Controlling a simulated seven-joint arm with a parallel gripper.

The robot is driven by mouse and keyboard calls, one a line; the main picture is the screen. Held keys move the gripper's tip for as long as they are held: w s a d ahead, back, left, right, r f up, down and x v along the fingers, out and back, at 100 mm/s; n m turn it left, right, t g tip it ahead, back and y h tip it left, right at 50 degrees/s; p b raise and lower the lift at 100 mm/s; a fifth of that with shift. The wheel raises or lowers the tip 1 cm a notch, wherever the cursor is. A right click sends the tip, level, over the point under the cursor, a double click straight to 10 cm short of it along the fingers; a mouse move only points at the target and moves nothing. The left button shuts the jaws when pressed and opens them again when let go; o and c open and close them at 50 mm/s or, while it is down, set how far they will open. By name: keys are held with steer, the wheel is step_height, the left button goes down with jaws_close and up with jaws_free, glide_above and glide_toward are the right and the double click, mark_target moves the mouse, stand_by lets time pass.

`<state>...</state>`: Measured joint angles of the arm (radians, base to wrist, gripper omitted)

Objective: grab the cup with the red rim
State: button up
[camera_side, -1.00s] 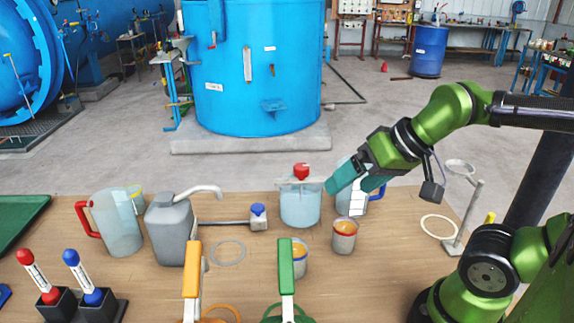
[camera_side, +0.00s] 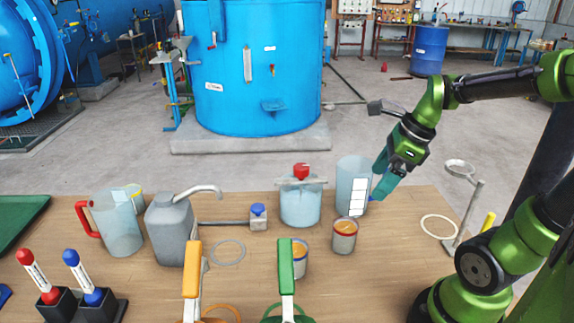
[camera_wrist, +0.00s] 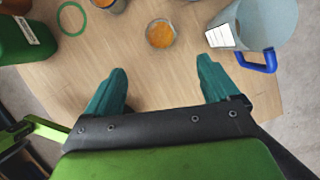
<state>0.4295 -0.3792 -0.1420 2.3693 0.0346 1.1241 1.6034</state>
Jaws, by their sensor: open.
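The cup with the red rim (camera_side: 344,236) stands upright on the wooden table in the side view, holding something orange. What looks like the same cup (camera_wrist: 160,34) is at the top middle of the wrist view, ahead of my fingertips. My gripper (camera_side: 381,181) is above the table's back right, up and to the right of the cup, apart from it. In the wrist view, my gripper (camera_wrist: 161,78) has its two teal fingers spread wide with nothing between them.
A clear pitcher (camera_side: 352,182) with a blue handle (camera_wrist: 259,62) stands close to my gripper. A second cup (camera_side: 300,259) with a bluish rim sits left of the red-rimmed one, behind a green-handled tool (camera_side: 286,265). A red-capped jar (camera_side: 300,205) stands behind.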

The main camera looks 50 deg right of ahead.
glide_above(346, 226)
steer(key=s+a, duration=0.2)
steer(key=s, duration=0.1)
step_height(346, 226, down, 10)
steer(key=shift+m, duration=0.3)
steer(key=shift+d+x, duration=0.2)
steer(key=shift+x, duration=1.3)
steer(key=shift+d+x, duration=0.15)
steer(key=shift+x, duration=1.4)
steer(key=c, duration=1)
